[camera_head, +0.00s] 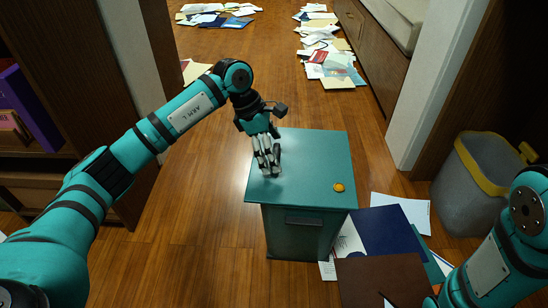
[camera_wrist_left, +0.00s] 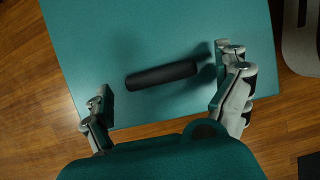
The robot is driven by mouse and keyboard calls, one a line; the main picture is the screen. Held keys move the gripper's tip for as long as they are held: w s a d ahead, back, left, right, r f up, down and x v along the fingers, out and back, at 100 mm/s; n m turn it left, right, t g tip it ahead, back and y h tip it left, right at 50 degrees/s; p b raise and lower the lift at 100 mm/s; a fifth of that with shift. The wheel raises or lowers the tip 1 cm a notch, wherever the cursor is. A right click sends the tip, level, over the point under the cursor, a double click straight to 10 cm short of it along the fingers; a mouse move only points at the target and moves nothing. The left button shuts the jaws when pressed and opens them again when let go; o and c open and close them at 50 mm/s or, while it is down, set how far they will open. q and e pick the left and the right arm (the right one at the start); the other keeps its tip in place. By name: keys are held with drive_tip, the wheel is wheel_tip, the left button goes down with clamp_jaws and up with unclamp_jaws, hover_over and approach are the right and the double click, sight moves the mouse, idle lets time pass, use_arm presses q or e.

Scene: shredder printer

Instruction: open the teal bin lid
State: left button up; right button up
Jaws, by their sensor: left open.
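The teal bin (camera_head: 306,236) stands on the wood floor with its flat lid (camera_head: 318,155) closed. A round yellow-orange button or knob (camera_head: 338,187) sits near the lid's front right corner. My left gripper (camera_head: 267,167) is over the left part of the lid, fingers pointing down. In the left wrist view a dark bar handle (camera_wrist_left: 162,76) on the lid (camera_wrist_left: 130,35) lies between the open, empty fingers of the gripper (camera_wrist_left: 163,80), with a gap at each end. The gripper hides this handle in the head view. My right arm shows at the lower right, its gripper out of frame.
Loose papers and folders (camera_head: 385,232) lie against the bin's right side. A grey waste basket with a yellow rim (camera_head: 470,185) stands at the right. More paper piles (camera_head: 325,45) lie beyond the doorway. Dark shelving (camera_head: 50,90) stands at the left. Floor left of the bin is clear.

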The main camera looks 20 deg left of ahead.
use_arm(q)
drive_tip(key=shift+d+f, duration=0.1)
drive_tip(key=shift+f, duration=0.15)
drive_tip(key=c, duration=1.7)
drive_tip(key=shift+r, duration=0.1)
